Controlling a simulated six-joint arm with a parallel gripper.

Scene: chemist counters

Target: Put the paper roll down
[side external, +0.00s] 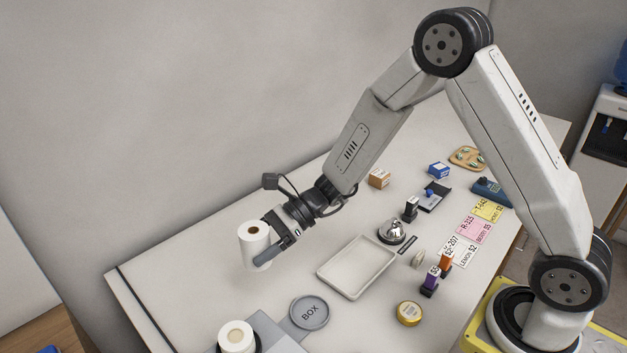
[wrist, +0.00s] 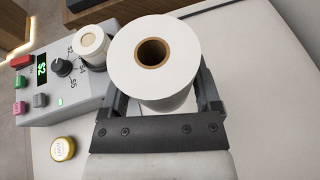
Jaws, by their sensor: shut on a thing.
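The white paper roll (side external: 256,248) with a brown core is upright in my gripper (side external: 272,246), over the far left part of the white counter. In the wrist view the paper roll (wrist: 154,60) sits between the two dark fingers of my gripper (wrist: 158,105), which is shut on it. The side external view does not clearly show whether the roll's bottom touches the counter (side external: 185,275).
A grey device (wrist: 60,80) with buttons and a dial carries a white round container (side external: 236,338). The counter left of the roll is clear.

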